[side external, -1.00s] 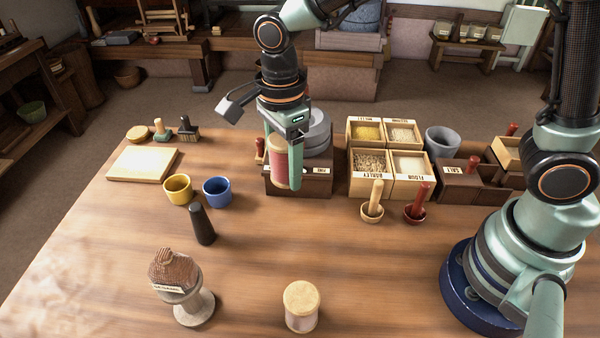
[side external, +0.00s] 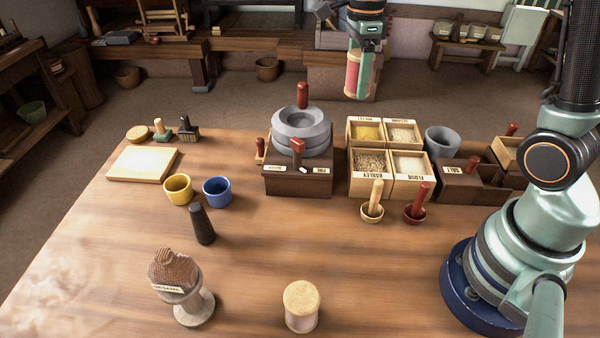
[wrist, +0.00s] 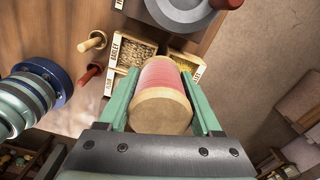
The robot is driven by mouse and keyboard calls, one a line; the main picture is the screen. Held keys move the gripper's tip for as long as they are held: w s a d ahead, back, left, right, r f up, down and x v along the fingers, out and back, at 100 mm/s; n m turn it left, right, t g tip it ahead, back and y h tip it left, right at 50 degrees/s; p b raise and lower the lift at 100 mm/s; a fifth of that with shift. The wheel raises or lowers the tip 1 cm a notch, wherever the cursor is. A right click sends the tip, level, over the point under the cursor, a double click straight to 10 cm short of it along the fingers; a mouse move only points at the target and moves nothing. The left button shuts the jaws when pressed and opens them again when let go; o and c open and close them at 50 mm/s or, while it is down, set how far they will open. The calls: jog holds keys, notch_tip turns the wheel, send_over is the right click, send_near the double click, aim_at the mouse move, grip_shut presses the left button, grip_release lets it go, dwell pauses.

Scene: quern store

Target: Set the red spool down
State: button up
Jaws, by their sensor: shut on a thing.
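The red spool (side external: 353,72) has pinkish-red thread and pale wooden ends. My gripper (side external: 358,88) is shut on it, with a green finger on either side, and holds it upright in the air at the top of the side view, well above the table. In the wrist view the spool (wrist: 162,95) sits between the two fingers of my gripper (wrist: 161,76), its pale end towards the camera. Below it are the grain boxes and, to one side, the grey quern. Nothing touches the spool from below.
The grey quern (side external: 300,128), with red handles, stands on a dark wooden box. A pale spool (side external: 301,308) and a brown lump on a stand (side external: 175,268) are at the front. The table's middle is bare.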

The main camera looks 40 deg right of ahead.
jog(key=s+d+m, duration=0.2)
jog(key=s+d, duration=0.3)
jog(key=d, duration=0.5)
jog(key=s+d+m, duration=0.2)
jog(key=s+d, duration=0.3)
jog(key=d, duration=0.4)
jog(key=s+d+m, duration=0.3)
jog(key=s+d, duration=0.2)
jog(key=d, duration=0.5)
jog(key=f, duration=2)
jog(key=shift+s+d, duration=0.1)
jog(key=shift+s, duration=0.15)
jog(key=shift+f, duration=0.1)
jog(key=o, duration=1.4)
